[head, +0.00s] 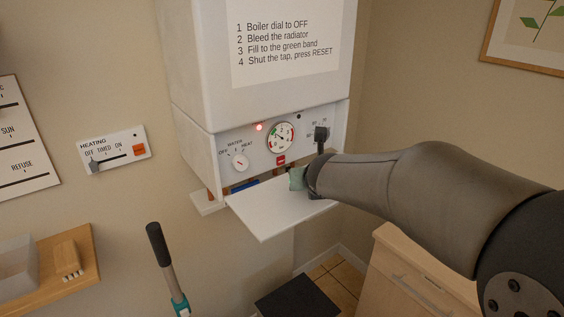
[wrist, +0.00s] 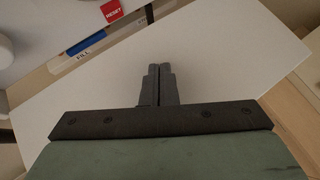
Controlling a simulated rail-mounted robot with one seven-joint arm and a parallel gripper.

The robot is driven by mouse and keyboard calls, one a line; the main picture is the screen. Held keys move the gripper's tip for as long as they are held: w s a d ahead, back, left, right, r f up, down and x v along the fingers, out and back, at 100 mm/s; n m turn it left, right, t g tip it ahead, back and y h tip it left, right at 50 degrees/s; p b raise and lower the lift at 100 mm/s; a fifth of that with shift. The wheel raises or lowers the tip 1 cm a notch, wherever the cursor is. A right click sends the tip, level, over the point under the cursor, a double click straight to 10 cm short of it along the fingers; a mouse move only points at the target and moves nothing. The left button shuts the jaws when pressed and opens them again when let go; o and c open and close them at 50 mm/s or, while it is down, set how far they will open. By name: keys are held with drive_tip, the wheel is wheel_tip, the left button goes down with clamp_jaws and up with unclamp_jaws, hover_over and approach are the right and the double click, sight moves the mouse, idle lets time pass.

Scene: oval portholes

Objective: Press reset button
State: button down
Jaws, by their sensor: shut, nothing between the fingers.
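The red reset button (head: 281,160) is on the front panel of the white boiler (head: 190,150), below the round pressure gauge (head: 281,136). In the wrist view the button (wrist: 111,11) reads RESET and sits at the top edge, left of the fingertips. My gripper (wrist: 158,69) is shut and empty, over the white open flap (wrist: 225,70) and apart from the button. In the head view its green body shows just below and right of the button; the fingertips are hard to make out there.
The lowered flap (head: 275,207) juts out below the panel. A blue part (wrist: 86,42) by a FILL label lies left of my fingers under the panel. A dial (head: 240,162) is left of the button, and a red light (head: 259,127) glows. A wooden cabinet (head: 400,270) stands lower right.

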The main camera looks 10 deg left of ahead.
sight(284, 164)
drive_tip(key=w+a, duration=0.4)
drive_tip(key=w, duration=0.1)
drive_tip(key=shift+w+a, duration=0.1)
drive_tip(key=shift+a, duration=0.1)
drive_tip(key=shift+w+a, duration=0.45)
idle(1.7)
drive_tip(key=shift+w+a, duration=0.25)
drive_tip(key=shift+w, duration=0.05)
drive_tip(key=shift+w+a, duration=0.3)
idle(0.7)
drive_tip(key=shift+s+d, duration=0.55)
drive_tip(key=shift+s, duration=0.1)
